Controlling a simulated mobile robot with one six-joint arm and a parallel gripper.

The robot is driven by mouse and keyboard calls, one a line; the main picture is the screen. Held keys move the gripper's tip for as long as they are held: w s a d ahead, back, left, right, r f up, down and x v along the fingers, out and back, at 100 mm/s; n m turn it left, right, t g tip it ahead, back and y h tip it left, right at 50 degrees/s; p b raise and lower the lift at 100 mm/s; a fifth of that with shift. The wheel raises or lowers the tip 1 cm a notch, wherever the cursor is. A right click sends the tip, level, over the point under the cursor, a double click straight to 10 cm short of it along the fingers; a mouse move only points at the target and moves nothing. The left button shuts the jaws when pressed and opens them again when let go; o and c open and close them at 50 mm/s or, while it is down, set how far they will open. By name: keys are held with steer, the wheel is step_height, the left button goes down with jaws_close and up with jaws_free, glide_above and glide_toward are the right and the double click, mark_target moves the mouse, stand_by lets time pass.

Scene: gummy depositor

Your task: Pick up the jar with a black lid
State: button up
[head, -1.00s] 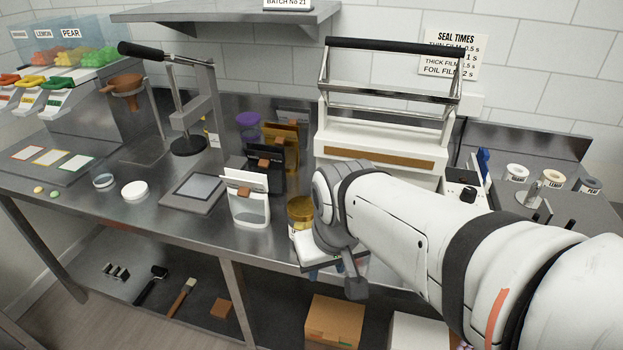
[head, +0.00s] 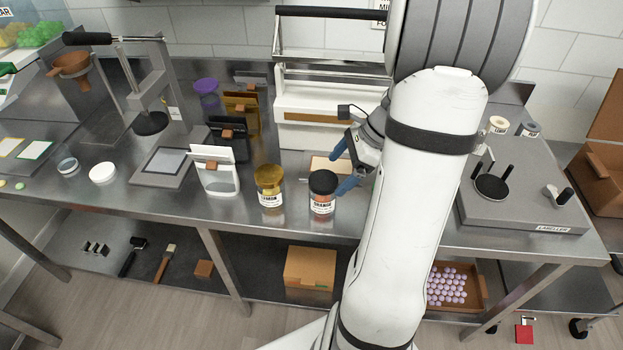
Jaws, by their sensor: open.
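The jar with a black lid (head: 322,193) stands upright near the front edge of the steel table, with orange contents and a white label. My gripper (head: 343,168) is just behind and to the right of it, with blue fingertips spread apart and nothing seen between them. One blue finger is low beside the jar's right side; whether it touches cannot be told. A jar with a gold lid (head: 269,187) stands close on the left. My arm hides part of the table to the right.
A white stand-up pouch (head: 215,172) and a scale (head: 165,168) are further left. A white sealer (head: 330,115) stands behind. A grey labeller (head: 525,190) is to the right. A purple-lidded jar (head: 207,93) is at the back.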

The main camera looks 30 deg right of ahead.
mark_target(323, 187)
steer(key=shift+w+f, duration=0.1)
steer(key=shift+f, duration=0.2)
steer(key=p+x, duration=0.1)
steer(key=x, duration=0.6)
steer(key=shift+w+a, duration=0.1)
steer(key=c, duration=1.1)
